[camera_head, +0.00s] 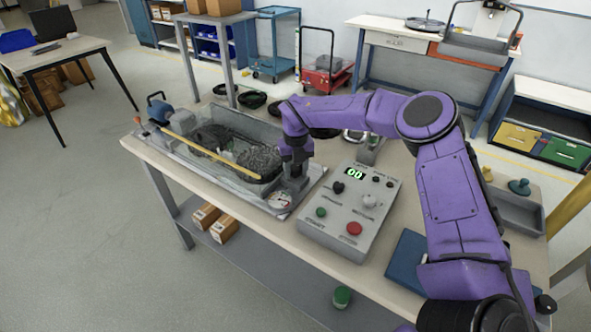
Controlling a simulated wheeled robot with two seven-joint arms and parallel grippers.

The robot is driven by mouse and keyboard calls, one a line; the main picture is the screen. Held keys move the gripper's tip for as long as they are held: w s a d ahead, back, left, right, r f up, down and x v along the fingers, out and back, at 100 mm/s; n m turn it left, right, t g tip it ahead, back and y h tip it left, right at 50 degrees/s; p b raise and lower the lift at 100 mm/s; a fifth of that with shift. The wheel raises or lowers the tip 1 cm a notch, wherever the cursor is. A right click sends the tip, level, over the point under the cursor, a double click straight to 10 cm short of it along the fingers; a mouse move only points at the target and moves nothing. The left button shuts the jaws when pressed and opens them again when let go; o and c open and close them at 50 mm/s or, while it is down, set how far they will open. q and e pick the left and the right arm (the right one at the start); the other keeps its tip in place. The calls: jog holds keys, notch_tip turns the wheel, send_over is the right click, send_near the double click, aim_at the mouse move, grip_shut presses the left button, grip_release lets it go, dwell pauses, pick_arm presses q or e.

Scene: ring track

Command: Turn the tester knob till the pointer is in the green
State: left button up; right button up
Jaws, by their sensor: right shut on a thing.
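My right gripper (295,170) points down at the right end of the long track unit and is shut on the tester knob, which is mostly hidden by the fingers. The tester's small round dial (281,200) has a pale face with a red patch and sits just in front of the gripper. Its pointer and any green zone are too small to read. My left gripper is not in view.
The glass-walled track unit (228,128) with a yellow bar lies left of my gripper. A grey control box (340,222) with a lit display, green and red buttons stands close on the right. A blue flat item (407,258) and grey tray (518,212) lie farther right.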

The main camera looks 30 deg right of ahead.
aim_at(296, 168)
jog(key=n, duration=0.4)
jog(key=shift+d+n+p, duration=0.1)
jog(key=shift+n+p, duration=0.25)
jog(key=shift+n, duration=1.35)
jog(key=o, duration=0.8)
jog(key=shift+c, duration=0.2)
jog(key=shift+r, duration=0.1)
notch_tip(296, 168, up, 10)
jog(key=b, duration=0.1)
jog(key=shift+r+b, duration=0.2)
jog(key=shift+b, duration=0.2)
